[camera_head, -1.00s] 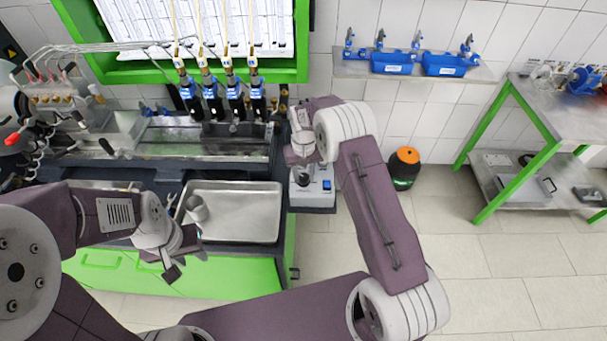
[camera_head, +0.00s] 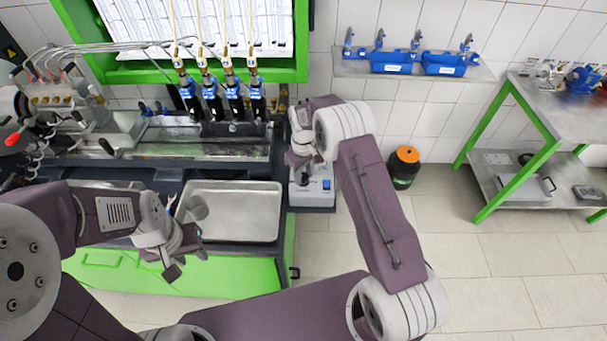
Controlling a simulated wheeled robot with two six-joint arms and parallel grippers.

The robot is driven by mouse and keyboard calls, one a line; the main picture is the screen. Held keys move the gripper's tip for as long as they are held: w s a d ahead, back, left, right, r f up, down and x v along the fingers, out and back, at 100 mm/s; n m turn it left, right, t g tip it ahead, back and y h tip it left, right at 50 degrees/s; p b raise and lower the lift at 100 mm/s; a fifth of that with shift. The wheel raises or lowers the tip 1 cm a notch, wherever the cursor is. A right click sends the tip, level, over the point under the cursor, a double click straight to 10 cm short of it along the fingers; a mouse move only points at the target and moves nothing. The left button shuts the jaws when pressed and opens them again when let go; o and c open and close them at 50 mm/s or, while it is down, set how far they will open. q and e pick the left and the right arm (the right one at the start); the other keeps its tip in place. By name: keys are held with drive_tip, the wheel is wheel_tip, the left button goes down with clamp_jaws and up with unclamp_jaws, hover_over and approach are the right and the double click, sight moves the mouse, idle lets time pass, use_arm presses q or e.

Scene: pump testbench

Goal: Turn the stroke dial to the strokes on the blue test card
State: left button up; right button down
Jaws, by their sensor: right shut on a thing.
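A small grey-white unit (camera_head: 313,196) with a blue patch (camera_head: 326,184) on its top stands at the right end of the bench. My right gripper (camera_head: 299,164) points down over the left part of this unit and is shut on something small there. I take it for the stroke dial, but the gripper hides it and any marks on it. I cannot make out the blue test card or its strokes for certain. My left gripper (camera_head: 187,264) is open and empty, low in front of the tray, well away from the unit.
A black and orange bin (camera_head: 404,168) is on the floor to the right. Open floor lies in front.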

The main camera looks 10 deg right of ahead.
sight(303, 176)
drive_tip(key=shift+w+r, duration=0.15)
drive_tip(key=shift+w, duration=0.05)
drive_tip(key=c, duration=1)
unclamp_jaws()
drive_tip(key=shift+o, duration=0.2)
wheel_tip(303, 176, up, 9)
drive_tip(key=b, duration=0.1)
